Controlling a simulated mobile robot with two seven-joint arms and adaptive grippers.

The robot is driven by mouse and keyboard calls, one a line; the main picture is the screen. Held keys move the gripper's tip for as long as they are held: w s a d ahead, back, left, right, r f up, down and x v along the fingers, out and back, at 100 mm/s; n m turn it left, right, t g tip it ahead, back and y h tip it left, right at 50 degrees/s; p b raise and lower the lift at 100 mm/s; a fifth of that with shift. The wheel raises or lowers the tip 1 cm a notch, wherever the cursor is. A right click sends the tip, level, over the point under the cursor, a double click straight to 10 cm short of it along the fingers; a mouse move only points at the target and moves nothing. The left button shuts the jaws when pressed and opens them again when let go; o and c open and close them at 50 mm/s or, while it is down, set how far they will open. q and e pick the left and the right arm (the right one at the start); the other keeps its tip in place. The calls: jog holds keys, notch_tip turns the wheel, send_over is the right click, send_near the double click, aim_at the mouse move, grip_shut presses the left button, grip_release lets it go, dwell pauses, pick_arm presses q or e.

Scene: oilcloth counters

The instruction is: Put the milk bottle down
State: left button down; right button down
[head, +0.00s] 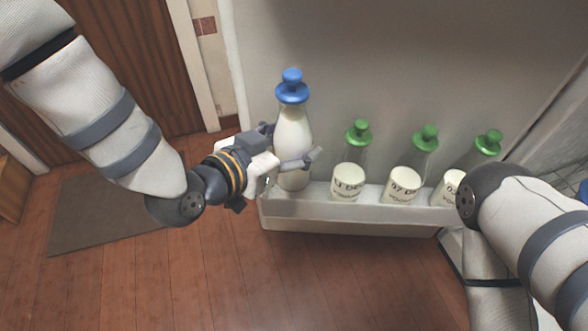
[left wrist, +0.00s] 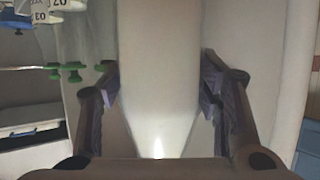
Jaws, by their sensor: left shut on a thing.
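The milk bottle (head: 293,133), white with a blue cap, stands upright at the left end of the door shelf (head: 350,218) in the head view. My left gripper (head: 296,150) is shut on its body from the left. In the left wrist view the milk bottle (left wrist: 159,70) fills the middle, between the two fingers (left wrist: 160,95). The bottle's lower end is behind the shelf's front wall, so I cannot tell whether it touches the shelf floor. My right arm comes in at the lower right, but its gripper is not visible.
Several green-capped bottles with labels, one of them the near bottle (head: 349,180), stand in the same shelf to the right. A small gap separates it from the milk bottle. A grey mat (head: 110,225) lies on the wooden floor at left.

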pick_arm(q)
jog(key=w+f, duration=0.1)
jog(key=w+f+b, duration=0.1)
jog(key=f, duration=0.3)
jog(key=shift+w+d+f+b, duration=0.15)
jog(key=shift+w+f+b, duration=0.15)
jog(key=shift+w, duration=0.1)
notch_tip(320, 180, down, 6)
jog(key=shift+r+b, duration=0.2)
jog(key=shift+b, duration=0.5)
jog(key=shift+w+f, duration=0.1)
jog(key=shift+w, duration=0.15)
jog(key=shift+f, duration=0.1)
jog(key=c, duration=0.8)
grip_release()
jog(key=shift+s+f, duration=0.1)
